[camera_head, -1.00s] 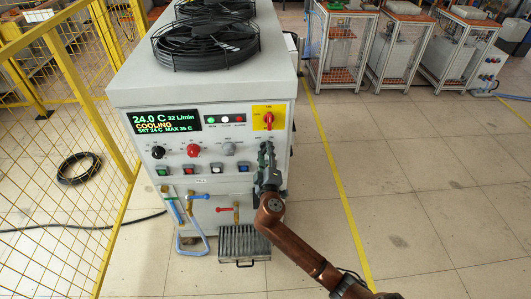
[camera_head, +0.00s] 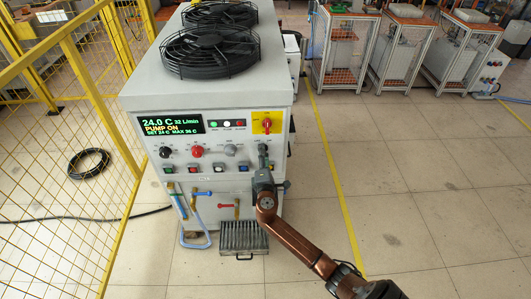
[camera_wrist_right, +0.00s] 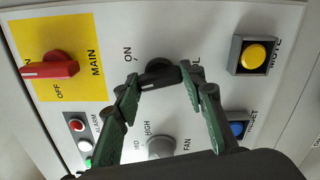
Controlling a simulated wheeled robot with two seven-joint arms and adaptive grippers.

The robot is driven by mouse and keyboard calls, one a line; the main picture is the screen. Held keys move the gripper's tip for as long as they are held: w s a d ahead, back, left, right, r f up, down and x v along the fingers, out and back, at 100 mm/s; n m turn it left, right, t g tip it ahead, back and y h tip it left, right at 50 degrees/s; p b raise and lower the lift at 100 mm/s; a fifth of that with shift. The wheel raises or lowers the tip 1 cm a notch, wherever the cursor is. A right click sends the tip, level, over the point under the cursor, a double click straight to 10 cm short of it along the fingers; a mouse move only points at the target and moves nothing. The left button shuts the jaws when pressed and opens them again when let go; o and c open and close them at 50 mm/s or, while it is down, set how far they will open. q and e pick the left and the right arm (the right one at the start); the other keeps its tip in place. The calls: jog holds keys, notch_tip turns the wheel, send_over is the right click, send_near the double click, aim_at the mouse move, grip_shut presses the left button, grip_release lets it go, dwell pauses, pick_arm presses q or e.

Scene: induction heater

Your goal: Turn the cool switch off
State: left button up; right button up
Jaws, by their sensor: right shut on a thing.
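The cool switch is a small black rotary knob (camera_wrist_right: 158,68) on the panel, with "ON" printed to its left and a partly hidden label ending in "L" to its right. My right gripper (camera_wrist_right: 159,79) has its green fingers closed on both sides of this knob. In the head view my right gripper (camera_head: 262,152) reaches the right part of the front panel, and hides most of the knob. The display (camera_head: 172,126) reads 24.0 C, 32 L/min, PUMP ON. My left gripper is not in view.
The yellow plate with the red main switch (camera_head: 267,122) is just above. A yellow button (camera_wrist_right: 254,56) and a blue button (camera_wrist_right: 237,129) are close to the fingers.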

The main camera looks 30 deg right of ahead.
jog(key=shift+n+p, duration=1)
jog(key=shift+n, duration=0.5)
jog(key=shift+f, duration=0.1)
jog(key=o, duration=1.2)
jog(key=shift+c, duration=0.2)
jog(key=v, duration=1.2)
